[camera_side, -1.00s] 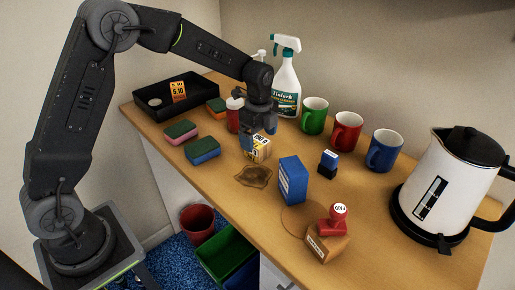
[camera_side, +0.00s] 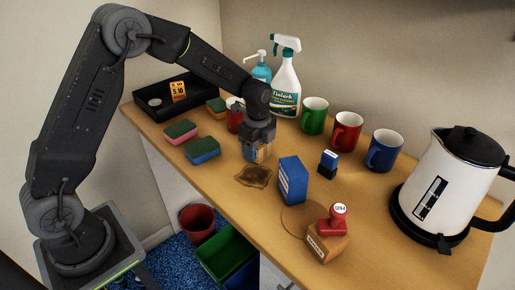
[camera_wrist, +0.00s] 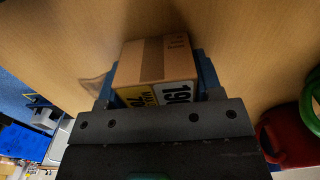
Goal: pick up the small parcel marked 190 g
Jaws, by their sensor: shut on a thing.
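The small parcel (camera_wrist: 158,60) is a brown carton with a tape strip and a white label showing "19", its last figure partly hidden, beside a yellow label. In the wrist view it sits between the blue finger pads of my gripper (camera_wrist: 155,85). In the side view my gripper (camera_side: 257,150) points down over the counter and is shut on the parcel (camera_side: 264,153), which shows only in part between the fingers. The parcel appears at counter level; I cannot tell whether it touches the top.
A brown stain (camera_side: 254,175) and a blue box (camera_side: 293,180) lie in front and to the right. Sponges (camera_side: 203,150) are to the left. A red mug (camera_side: 235,116), spray bottle (camera_side: 287,88), green mug (camera_side: 314,116) and kettle (camera_side: 455,185) stand around.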

